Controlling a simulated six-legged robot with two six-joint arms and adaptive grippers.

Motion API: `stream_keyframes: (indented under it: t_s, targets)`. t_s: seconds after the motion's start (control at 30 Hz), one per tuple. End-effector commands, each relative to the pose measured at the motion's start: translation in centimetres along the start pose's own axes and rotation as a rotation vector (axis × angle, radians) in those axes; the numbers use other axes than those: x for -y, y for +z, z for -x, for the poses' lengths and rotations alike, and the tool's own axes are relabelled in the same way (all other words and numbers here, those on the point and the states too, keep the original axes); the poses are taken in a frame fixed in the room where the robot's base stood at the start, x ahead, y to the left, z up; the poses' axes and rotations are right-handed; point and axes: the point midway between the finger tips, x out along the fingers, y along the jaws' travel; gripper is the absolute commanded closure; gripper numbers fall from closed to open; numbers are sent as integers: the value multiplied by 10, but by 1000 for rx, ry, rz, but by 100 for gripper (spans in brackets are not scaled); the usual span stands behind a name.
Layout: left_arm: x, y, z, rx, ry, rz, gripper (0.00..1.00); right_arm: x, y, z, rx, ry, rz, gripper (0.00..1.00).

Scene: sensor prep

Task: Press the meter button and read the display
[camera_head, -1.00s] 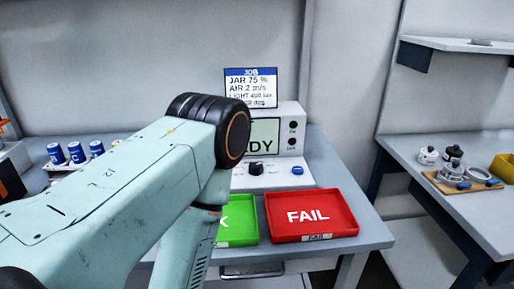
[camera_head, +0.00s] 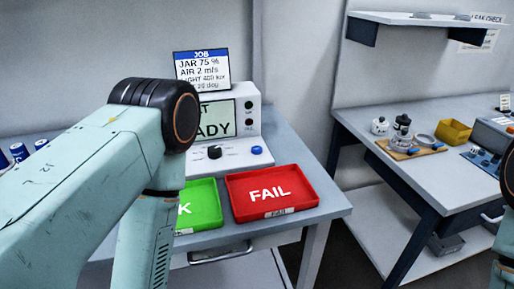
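The meter (camera_head: 249,108) stands at the back of the left bench, a pale box with a greenish display (camera_head: 222,122). The display's visible letters end in "ADY" with "ST" above; my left arm hides the rest. On the meter's sloped front are a black knob (camera_head: 214,152) and a blue button (camera_head: 256,150). Nothing touches the button. My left arm crosses the left half of the view, and its gripper is out of frame or hidden. Part of my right arm shows at the right edge; its gripper is not in view.
A job card (camera_head: 202,68) reads JAR 75 %, AIR 2 m/s. A green tray (camera_head: 205,207) and red FAIL tray (camera_head: 303,188) lie before the meter. Blue cans (camera_head: 19,152) stand left. The right bench holds jar parts, a yellow bin (camera_head: 453,132) and a blue-grey device (camera_head: 492,135).

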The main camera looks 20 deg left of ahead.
Motion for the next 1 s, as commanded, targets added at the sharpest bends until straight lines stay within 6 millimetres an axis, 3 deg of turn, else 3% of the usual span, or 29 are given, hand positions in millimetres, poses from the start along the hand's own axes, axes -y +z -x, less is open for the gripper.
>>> stream_keyframes:
  t_s: [0.63,1.0]
  targets:
    - [0,0,0,0,0,0,98,0,0,0,0,0,0,48]
    - [0,0,0,0,0,0,100,0,0,0,0,0,0,48]
